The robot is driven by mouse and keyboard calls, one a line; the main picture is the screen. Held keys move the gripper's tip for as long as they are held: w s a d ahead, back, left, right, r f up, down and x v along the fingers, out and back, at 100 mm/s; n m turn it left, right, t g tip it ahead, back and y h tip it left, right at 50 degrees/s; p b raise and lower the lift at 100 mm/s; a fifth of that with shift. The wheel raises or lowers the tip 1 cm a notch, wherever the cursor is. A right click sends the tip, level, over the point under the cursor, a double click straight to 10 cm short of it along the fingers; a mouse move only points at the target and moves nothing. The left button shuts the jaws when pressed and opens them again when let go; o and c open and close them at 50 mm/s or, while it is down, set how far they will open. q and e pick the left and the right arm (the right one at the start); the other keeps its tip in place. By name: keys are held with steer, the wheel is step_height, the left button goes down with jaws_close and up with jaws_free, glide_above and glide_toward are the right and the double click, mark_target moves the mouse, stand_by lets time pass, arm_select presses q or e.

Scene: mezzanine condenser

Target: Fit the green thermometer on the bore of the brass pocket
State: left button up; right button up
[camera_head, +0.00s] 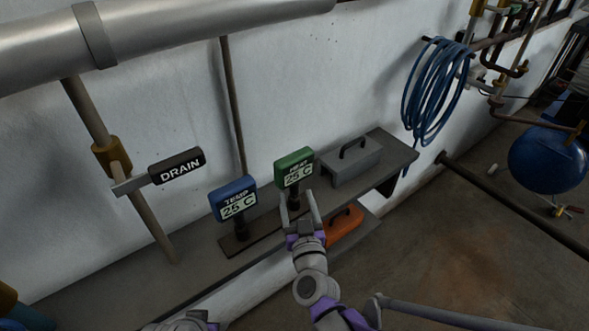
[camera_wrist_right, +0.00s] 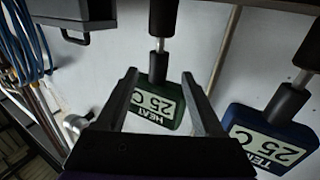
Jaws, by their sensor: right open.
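The green thermometer (camera_head: 295,168), reading HEAT 25 C, stands on a dark rack on the grey shelf. It also shows upside down in the right wrist view (camera_wrist_right: 160,108), with its metal stem running into a black sleeve. My right gripper (camera_head: 298,196) is open, its two fingers in front of the thermometer's lower part. In the right wrist view the open fingertips (camera_wrist_right: 158,78) appear on both sides of the stem, with nothing clamped. A brass-coloured fitting (camera_head: 111,157) sits on the upright pipe at left; I cannot tell whether it is the brass pocket.
A blue TEMP thermometer (camera_head: 233,198) stands close left of the green one. A grey box with a handle (camera_head: 351,163) stands on the shelf to the right. An orange object (camera_head: 344,226) is below. A DRAIN sign (camera_head: 177,167) juts out at left. A blue hose (camera_head: 436,90) hangs on the wall.

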mark_target(295, 189)
steer(key=w, duration=0.5)
steer(key=shift+w+a+r, duration=0.15)
steer(key=shift+a+r, duration=0.1)
steer(key=shift+a, duration=0.05)
jaws_close()
